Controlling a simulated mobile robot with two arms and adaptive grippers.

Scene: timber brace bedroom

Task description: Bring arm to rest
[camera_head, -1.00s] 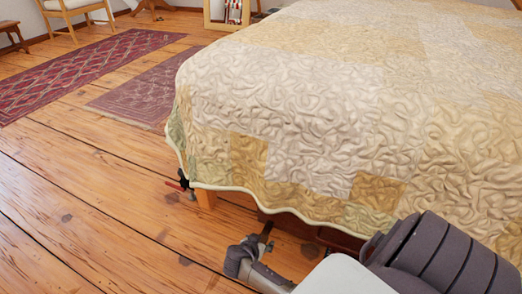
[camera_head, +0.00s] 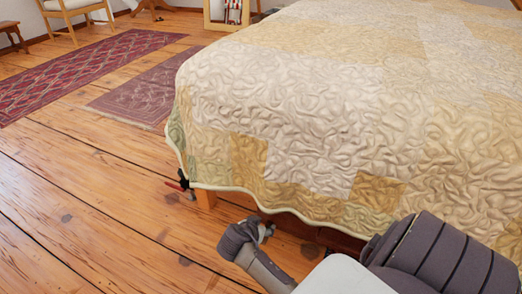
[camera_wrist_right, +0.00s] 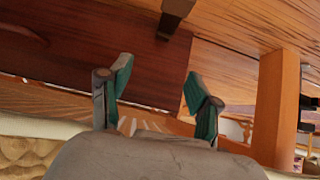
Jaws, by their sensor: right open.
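My right gripper (camera_head: 264,231) shows at the lower middle of the head view, beside the near edge of the bed, above the plank floor. In the right wrist view its two green-lined fingers (camera_wrist_right: 158,84) stand apart with nothing held between them. My dark grey right arm reaches in from the lower right of the head view. My left gripper is not in view.
The bed, under a quilt (camera_head: 320,110), fills the right side. A wooden bed leg (camera_head: 206,198) also shows in the wrist view (camera_wrist_right: 276,110). A small dark and red object (camera_head: 183,183) is beside it. Rugs (camera_head: 85,68) lie left; the near-left floor (camera_head: 90,215) is clear.

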